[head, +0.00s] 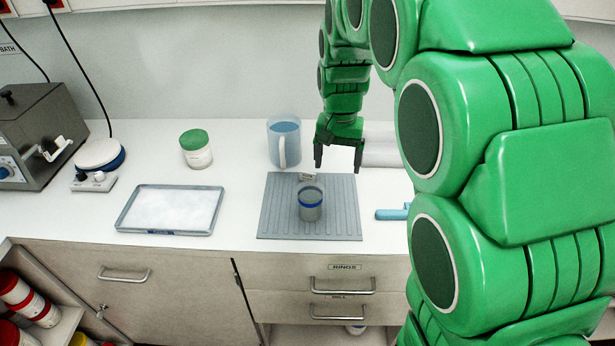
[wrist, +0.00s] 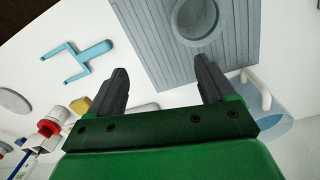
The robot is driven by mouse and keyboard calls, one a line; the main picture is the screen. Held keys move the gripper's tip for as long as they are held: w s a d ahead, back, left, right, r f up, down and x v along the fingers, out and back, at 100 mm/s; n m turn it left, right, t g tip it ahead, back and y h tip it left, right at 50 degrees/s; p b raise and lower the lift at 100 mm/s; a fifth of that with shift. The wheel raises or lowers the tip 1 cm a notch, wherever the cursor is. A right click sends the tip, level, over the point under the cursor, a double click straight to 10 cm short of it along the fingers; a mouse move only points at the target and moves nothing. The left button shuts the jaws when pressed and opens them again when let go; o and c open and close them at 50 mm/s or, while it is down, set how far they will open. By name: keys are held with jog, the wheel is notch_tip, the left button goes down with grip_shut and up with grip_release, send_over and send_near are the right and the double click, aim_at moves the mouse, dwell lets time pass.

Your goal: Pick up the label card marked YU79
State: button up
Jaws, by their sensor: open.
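A small pale card-like piece (head: 307,176) stands near the back edge of the grey ribbed mat (head: 335,222), behind a grey cup with a blue band (head: 310,205). Its marking is too small to read, so I cannot tell whether it is YU79. My gripper (head: 338,166) is open and empty, pointing down to the right of this piece, near the mat's back edge. In the wrist view my open gripper (wrist: 162,72) shows the mat (wrist: 150,35) and the cup's round rim (wrist: 194,18) ahead of its fingers. I cannot make out the card there.
A blue jug (head: 284,143) stands behind the mat. A light-blue forked tool (wrist: 78,62) lies beside the mat. Bare counter lies between tray and mat.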

send_over(307, 173)
notch_tip(307, 173, down, 6)
jog(key=shift+d+r, duration=0.1)
jog(key=shift+r, duration=0.05)
jog(key=shift+w+f, duration=0.15)
jog(key=shift+f, duration=3.75)
jog(key=c, duration=1.1)
